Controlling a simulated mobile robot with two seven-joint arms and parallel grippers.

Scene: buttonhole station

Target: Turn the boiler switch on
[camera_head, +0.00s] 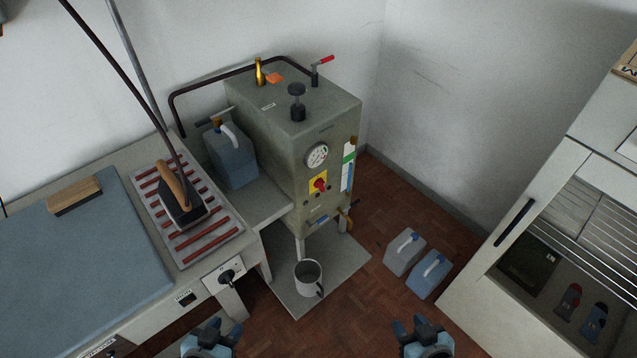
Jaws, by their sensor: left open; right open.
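The boiler (265,140) is a grey-green metal box standing against the wall in the middle of the head view. Its switch (320,185) is a red rotary knob on a yellow plate on the front face, below a round pressure gauge (317,154). The knob's exact setting is too small to tell. My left gripper (212,328) is open and empty at the bottom edge, below and left of the boiler. My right gripper (418,326) is open and empty at the bottom edge, below and right of the boiler. Both are well apart from the switch.
An ironing table (75,250) with an iron (183,200) on a striped rest stands at left. A blue canister (231,160) sits beside the boiler. A mug (308,278) stands below it. Two canisters (405,252) stand on the floor. A white cabinet (478,265) is at right.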

